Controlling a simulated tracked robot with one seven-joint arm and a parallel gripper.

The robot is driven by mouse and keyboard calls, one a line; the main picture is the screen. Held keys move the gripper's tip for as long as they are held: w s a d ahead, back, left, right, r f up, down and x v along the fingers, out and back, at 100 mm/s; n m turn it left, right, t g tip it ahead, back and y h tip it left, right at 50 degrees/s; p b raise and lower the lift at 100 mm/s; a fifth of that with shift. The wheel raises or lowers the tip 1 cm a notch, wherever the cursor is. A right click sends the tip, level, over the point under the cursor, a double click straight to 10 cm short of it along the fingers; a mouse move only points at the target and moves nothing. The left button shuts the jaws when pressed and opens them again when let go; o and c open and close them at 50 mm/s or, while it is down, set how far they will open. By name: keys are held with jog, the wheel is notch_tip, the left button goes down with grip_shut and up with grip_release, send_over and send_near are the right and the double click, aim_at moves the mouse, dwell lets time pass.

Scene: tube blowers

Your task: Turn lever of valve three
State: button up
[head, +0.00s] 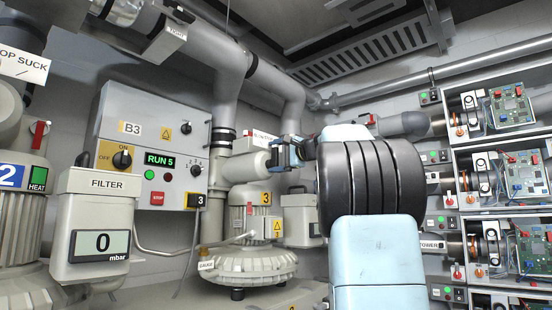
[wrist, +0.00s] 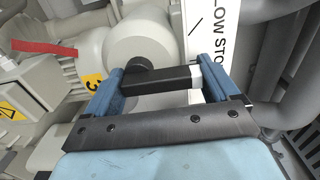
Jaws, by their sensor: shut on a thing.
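My gripper (head: 287,153) is beside the pale valve body (head: 243,166) above blower three (head: 250,240), left of my arm in the head view. In the wrist view my gripper (wrist: 163,72) has its two blue fingers closed on the ends of the black lever (wrist: 160,82). The lever lies across the gap between them, with a white piece at its right end. A dark round hub (wrist: 137,65) shows behind the lever, in front of the pale valve body (wrist: 138,35). In the head view my fingers hide the lever.
A white sign (wrist: 203,45) with partly cut-off lettering stands just behind the right finger. The B3 control box (head: 150,145) and filter unit (head: 92,215) are left; racks of circuit boards (head: 515,170) are right.

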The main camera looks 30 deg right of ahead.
jog(key=shift+d, duration=0.1)
jog(key=o, duration=0.8)
jog(key=v, duration=1.3)
jog(key=shift+s+d, duration=0.1)
jog(key=shift+s, duration=0.25)
jog(key=s+a+f+n+g+h, duration=0.1)
jog(key=s+a+f+n+g, duration=0.25)
jog(key=a+f, duration=0.75)
jog(key=s+a+f+n+g, duration=0.2)
jog(key=s+a+f+g, duration=0.15)
jog(key=a+f, duration=0.75)
jog(key=s+a+f+n+g+h, duration=0.1)
jog(key=s+f+n, duration=0.1)
jog(key=s+f, duration=0.3)
jog(key=s+a+f+n+g+h, duration=0.2)
jog(key=s+f, duration=0.3)
jog(key=f, duration=0.7)
jog(key=s+a+f+n+g+h, duration=0.1)
jog(key=s+f+n, duration=0.3)
jog(key=f, duration=0.5)
jog(key=shift+s+a+n+h, duration=0.25)
jog(key=shift+s+a+h, duration=0.05)
jog(key=shift+s+h, duration=0.35)
